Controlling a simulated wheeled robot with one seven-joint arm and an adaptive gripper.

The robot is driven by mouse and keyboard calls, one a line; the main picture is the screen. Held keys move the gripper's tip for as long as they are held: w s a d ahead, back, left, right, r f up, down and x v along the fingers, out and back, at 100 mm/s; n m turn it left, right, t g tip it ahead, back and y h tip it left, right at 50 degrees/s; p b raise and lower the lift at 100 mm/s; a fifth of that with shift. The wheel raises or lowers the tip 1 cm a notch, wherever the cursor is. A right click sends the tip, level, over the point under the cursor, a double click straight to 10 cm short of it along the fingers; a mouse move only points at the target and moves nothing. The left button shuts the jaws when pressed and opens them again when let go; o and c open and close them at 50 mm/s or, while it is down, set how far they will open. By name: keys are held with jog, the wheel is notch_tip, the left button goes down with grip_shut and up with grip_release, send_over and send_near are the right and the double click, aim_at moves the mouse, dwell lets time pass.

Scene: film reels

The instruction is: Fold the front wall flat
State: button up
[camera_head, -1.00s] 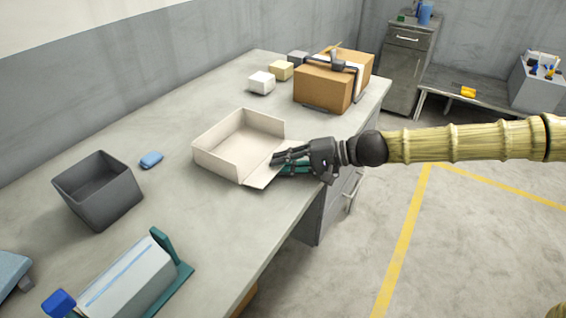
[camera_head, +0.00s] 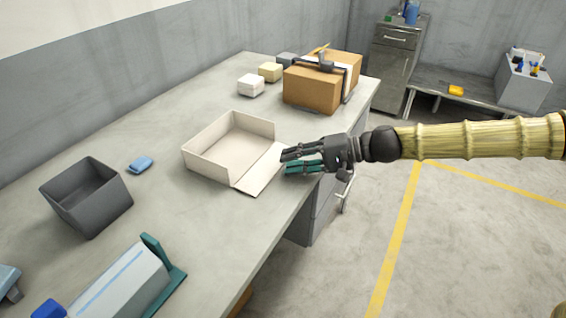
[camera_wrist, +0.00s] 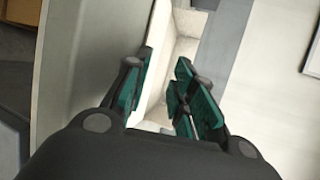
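A shallow cream box (camera_head: 213,160) stands open on the bench, with its left, back and far right walls upright. Its front wall (camera_head: 262,174) is folded outward and lies flat or nearly flat toward the bench's front edge; a slight tilt cannot be ruled out. My gripper (camera_head: 284,161) is just right of this wall's outer part, and I cannot tell whether it touches. In the wrist view, the green-padded fingers (camera_wrist: 165,82) are spread with nothing held between them. Part of the cream box (camera_wrist: 183,48) shows beyond them.
A grey bin (camera_head: 90,198) and a blue block (camera_head: 140,165) are left of the box. A brown carton (camera_head: 311,88) and small blocks (camera_head: 250,86) stand behind it. A teal-based device (camera_head: 165,290) is nearer. The bench edge runs below my gripper.

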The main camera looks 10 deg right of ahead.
jog(key=shift+v, duration=1.35)
